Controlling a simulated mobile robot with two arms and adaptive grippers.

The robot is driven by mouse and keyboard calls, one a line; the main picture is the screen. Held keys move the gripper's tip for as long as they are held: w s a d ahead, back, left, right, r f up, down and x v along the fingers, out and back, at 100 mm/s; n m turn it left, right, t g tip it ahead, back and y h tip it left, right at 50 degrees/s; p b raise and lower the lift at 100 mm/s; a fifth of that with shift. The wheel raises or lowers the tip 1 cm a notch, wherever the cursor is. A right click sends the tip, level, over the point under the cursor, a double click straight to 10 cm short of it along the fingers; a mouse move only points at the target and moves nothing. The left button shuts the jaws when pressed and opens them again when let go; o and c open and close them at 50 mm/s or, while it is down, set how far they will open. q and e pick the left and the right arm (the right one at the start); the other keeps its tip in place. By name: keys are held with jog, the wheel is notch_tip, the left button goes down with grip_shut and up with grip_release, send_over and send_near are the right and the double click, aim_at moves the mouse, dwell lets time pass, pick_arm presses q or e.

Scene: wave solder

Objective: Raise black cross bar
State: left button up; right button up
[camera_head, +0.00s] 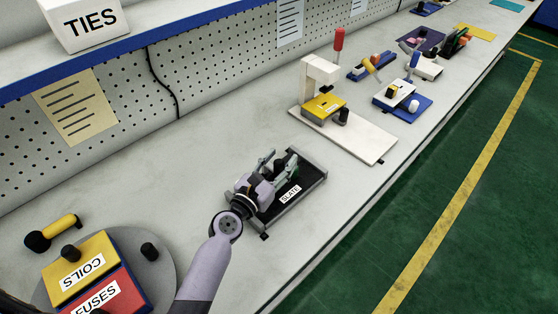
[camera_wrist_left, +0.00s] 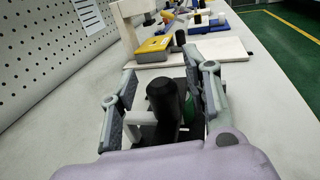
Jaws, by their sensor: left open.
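A small fixture (camera_head: 306,189) with a black top, grey side rails and a SLATE label (camera_head: 290,194) stands on the bench. My left gripper (camera_head: 279,162) is over its left part, fingers open. In the left wrist view, a black rounded bar (camera_wrist_left: 163,102) stands between the spread fingers of my left gripper (camera_wrist_left: 163,88), with visible gaps to both. It may be the black cross bar; its lower end and most of the fixture are hidden by my gripper. A white post and a green part show beside it. My right gripper is not in view.
Behind the fixture is a white press (camera_head: 318,85) with a red-topped lever and yellow block (camera_head: 323,106). A yellow-black tool (camera_head: 55,232) lies nearby. Bench left of the fixture is clear.

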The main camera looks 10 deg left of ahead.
pick_arm(q)
grip_shut()
dwell(0.5)
dwell(0.3)
